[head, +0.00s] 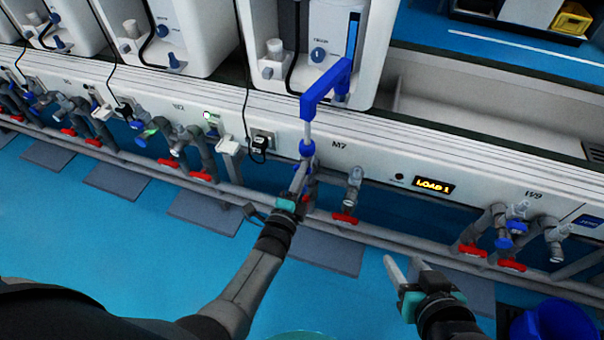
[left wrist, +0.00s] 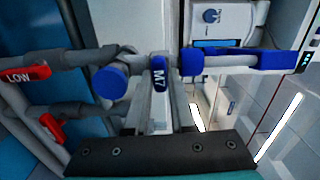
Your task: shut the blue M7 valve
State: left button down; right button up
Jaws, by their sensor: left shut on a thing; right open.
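The blue valve handle marked M7 (left wrist: 159,74) stands in the middle of the left wrist view, between the two fingers of my left gripper (left wrist: 160,105). The gripper is shut on it. The handle's long side lies along the fingers in that view. In the head view my left gripper (head: 300,178) reaches the pipework just left of and below the M7 label (head: 339,146), and it hides most of the handle. My right gripper (head: 403,262) is open and empty, over the blue floor to the lower right, apart from the pipes.
A blue cap (head: 307,148) and blue elbow pipe (head: 325,88) rise just above my left gripper. A round blue knob (left wrist: 110,80) and a red LOW handle (left wrist: 25,73) are close by. Red-handled taps (head: 345,218) line the grey rail. The floor (head: 330,290) in front is clear.

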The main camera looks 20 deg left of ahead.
pick_arm(q)
jog(key=shift+m, duration=0.3)
pick_arm(e)
jog(key=shift+s+a+f, duration=0.15)
jog(key=shift+s+f, duration=0.05)
jog(key=shift+f, duration=0.1)
pick_arm(q)
jog(key=c, duration=0.8)
grip_release()
jog(key=shift+o, duration=0.2)
pick_arm(e)
jog(key=shift+w+r, duration=0.1)
pick_arm(q)
jog(key=shift+s, duration=0.1)
